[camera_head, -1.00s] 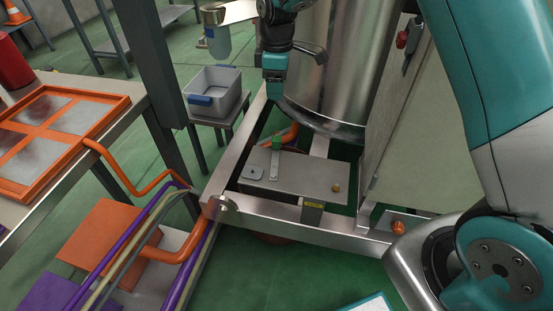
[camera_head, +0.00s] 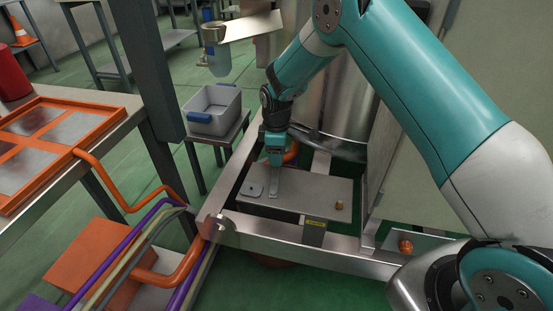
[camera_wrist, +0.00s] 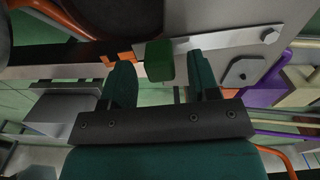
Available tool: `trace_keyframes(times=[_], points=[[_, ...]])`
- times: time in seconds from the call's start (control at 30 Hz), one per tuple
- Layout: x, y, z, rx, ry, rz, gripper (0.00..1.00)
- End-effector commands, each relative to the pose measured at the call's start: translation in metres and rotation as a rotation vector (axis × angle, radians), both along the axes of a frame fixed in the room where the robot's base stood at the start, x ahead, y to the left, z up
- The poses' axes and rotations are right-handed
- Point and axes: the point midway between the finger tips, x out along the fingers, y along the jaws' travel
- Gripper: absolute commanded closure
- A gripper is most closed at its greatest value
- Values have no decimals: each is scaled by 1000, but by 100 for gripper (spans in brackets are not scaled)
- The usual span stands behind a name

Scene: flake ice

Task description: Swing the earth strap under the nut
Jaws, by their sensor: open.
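The earth strap (camera_head: 273,186) is a flat pale metal strip lying on a grey plate (camera_head: 308,194). In the wrist view the strap (camera_wrist: 225,40) runs from a bolt head (camera_wrist: 270,35) at the right to a green block (camera_wrist: 159,60) at its left end. My gripper (camera_head: 274,161) is low over the strap's far end and hides the green block in the head view. In the wrist view my gripper (camera_wrist: 162,75) is open, with the green block between its fingertips and gaps on both sides. A brass nut (camera_head: 339,205) sits at the plate's right end, apart from the strap.
A steel frame (camera_head: 290,234) surrounds the plate, with a large metal cylinder (camera_head: 340,112) behind. A yellow-labelled block (camera_head: 314,231) stands at the plate's front edge. A grey bin (camera_head: 213,108) stands on a stool at back left. Orange pipe (camera_head: 120,190) bends in from the left.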

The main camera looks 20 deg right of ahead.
Motion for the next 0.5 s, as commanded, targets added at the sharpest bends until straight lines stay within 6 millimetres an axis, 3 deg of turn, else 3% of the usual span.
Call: trace_keyframes(times=[0.17,0.47,0.5], points=[[0,0,-16,0,1,0,45],[0,0,-17,0,0,0,45],[0,0,-17,0,0,0,49]])
